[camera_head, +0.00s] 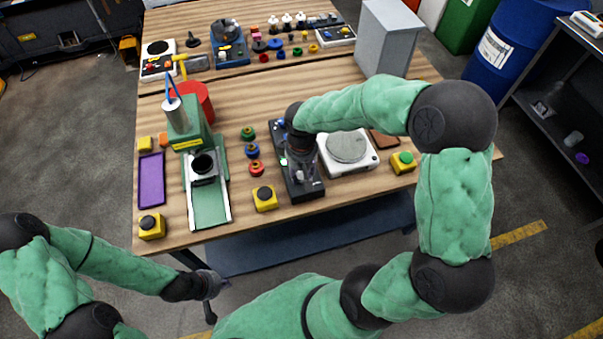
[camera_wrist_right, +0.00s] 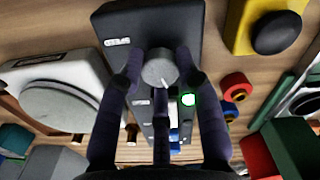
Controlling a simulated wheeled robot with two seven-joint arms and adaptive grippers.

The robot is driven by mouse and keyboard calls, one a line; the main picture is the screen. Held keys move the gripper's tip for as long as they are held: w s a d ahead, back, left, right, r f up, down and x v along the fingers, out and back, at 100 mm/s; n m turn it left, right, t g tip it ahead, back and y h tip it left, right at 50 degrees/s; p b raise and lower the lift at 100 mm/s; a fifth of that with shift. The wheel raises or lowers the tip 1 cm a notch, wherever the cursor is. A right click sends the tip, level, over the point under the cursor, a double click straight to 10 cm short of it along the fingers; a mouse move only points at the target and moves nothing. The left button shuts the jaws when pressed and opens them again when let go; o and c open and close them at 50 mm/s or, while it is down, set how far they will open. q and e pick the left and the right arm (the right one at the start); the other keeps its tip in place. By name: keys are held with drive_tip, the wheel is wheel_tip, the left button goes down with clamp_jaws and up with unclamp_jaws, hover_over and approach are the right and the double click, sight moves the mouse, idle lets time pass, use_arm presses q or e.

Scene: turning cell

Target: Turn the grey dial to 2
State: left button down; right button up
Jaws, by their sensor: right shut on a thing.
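The grey dial (camera_wrist_right: 157,70) sits on a dark control panel (camera_wrist_right: 150,25), round with a pale pointer line towards the lower right in the wrist view. No scale numbers are readable. My right gripper (camera_wrist_right: 160,72) has its dark fingers closed around the dial.
A white scale-like device (camera_head: 348,148) stands right of the panel. Yellow button boxes (camera_head: 265,198) (camera_head: 403,162) and red and green rings (camera_head: 256,168) are near. A green machine (camera_head: 190,132) stands left, a grey box (camera_head: 387,38) behind. Bare wood (camera_head: 285,85) lies behind the panel.

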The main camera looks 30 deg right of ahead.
sight(301, 175)
drive_tip(key=shift+m+b, duration=0.4)
drive_tip(key=shift+m, duration=1.2)
drive_tip(key=o, duration=1.1)
drive_tip(key=shift+o, duration=0.2)
wheel_tip(301, 175, up, 12)
